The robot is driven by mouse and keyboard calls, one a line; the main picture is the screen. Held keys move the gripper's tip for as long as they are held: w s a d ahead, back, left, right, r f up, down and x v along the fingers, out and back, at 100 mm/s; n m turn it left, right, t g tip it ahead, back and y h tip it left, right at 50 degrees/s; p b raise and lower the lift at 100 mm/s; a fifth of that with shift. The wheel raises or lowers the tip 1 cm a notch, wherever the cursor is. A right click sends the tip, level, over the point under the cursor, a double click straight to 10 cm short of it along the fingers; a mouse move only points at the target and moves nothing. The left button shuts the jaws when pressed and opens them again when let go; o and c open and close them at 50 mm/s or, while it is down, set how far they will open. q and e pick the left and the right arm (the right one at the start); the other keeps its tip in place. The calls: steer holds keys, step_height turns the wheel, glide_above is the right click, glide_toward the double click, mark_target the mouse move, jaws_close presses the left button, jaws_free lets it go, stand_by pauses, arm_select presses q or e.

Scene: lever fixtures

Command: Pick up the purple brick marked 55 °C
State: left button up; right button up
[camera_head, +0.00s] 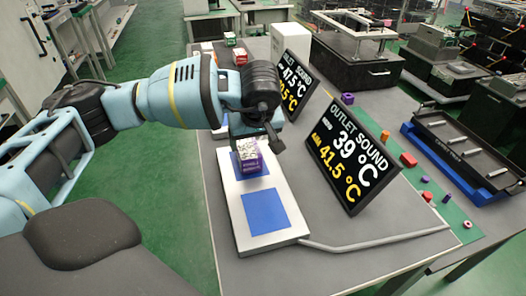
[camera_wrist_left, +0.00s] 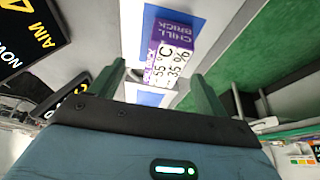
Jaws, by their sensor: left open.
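The purple brick (camera_head: 249,163) has a white printed label and lies on the upper blue square of a white plate (camera_head: 237,215). In the left wrist view the brick (camera_wrist_left: 172,48) shows "CHILL BRICK", "55 °C" and "35 %". My left gripper (camera_head: 256,138) is above the brick and partly covers it in the head view. In the left wrist view its green fingers (camera_wrist_left: 157,72) are apart, with the brick between and beyond their tips. I cannot tell whether the fingertips reach down beside it. My right gripper is not in view.
Two dark display boards (camera_head: 351,153) (camera_head: 295,80) stand tilted right of the plate. A lower blue square (camera_head: 265,212) on the plate is empty. Red bricks (camera_head: 240,57) lie farther back. A grey rod (camera_head: 375,241) runs right from the plate. Small coloured pieces (camera_head: 408,159) lie at right.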

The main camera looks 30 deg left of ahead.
mark_target(248, 148)
arm_select(q)
steer(key=shift+s+a+r, duration=0.1)
steer(key=shift+a+f, duration=0.15)
steer(key=shift+f, duration=0.25)
steer(key=shift+x, duration=0.75)
steer(key=shift+a+f, duration=0.1)
steer(key=shift+f, duration=0.1)
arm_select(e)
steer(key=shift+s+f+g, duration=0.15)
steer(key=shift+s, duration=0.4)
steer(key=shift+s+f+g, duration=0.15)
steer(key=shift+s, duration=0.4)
arm_select(q)
steer(key=x, duration=0.5)
steer(key=shift+a+r, duration=0.1)
steer(key=shift+a, duration=0.05)
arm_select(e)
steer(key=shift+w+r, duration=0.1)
